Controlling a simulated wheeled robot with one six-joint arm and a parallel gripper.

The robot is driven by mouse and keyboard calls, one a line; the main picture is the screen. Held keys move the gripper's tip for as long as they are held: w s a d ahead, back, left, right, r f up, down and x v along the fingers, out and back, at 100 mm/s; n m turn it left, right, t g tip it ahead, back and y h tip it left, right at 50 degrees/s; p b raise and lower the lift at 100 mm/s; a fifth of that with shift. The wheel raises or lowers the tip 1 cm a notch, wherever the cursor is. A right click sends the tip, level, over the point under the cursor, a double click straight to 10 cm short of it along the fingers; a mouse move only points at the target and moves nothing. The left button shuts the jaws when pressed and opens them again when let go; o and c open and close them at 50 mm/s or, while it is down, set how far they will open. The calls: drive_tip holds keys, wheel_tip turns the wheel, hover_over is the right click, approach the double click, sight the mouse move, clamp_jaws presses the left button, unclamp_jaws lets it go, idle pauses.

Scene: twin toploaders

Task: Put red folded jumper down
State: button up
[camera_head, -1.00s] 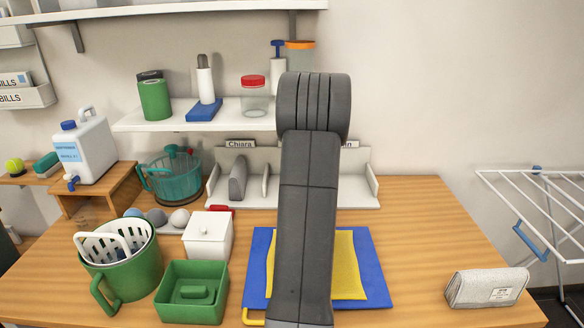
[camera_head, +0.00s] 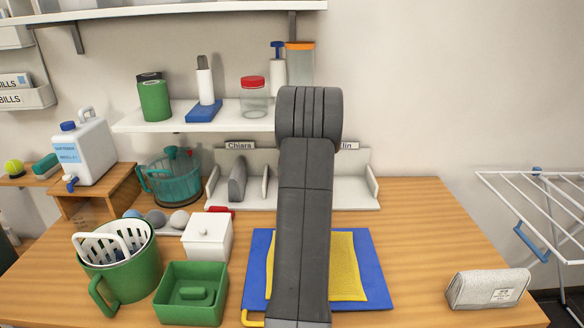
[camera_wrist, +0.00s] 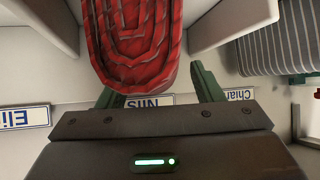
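The red folded jumper (camera_wrist: 132,42) shows at the top of the wrist view, in the middle compartment of the white shelf unit, by the label "Nils" (camera_wrist: 150,100). White dividers stand on both sides of it. My gripper (camera_wrist: 160,90) has its two green fingers spread apart just at the jumper's near end. A gap shows between the right finger and the jumper. The left finger is partly hidden by the jumper, so contact there is unclear. In the head view my arm hides the jumper and gripper.
The white compartment unit (camera_head: 350,192) stands at the back of the wooden table. A grey striped folded item (camera_head: 238,180) is in the Chiara compartment. A blue board with a yellow cloth (camera_head: 346,265) lies in front. A grey pouch (camera_head: 487,289) lies at right; bare table lies between.

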drive_tip(key=shift+r, duration=0.1)
drive_tip(key=shift+s+d+r, duration=0.1)
drive_tip(key=shift+s+r, duration=0.05)
drive_tip(key=shift+r, duration=0.1)
drive_tip(key=p+v, duration=0.2)
drive_tip(key=v, duration=0.9)
drive_tip(key=shift+s, duration=0.25)
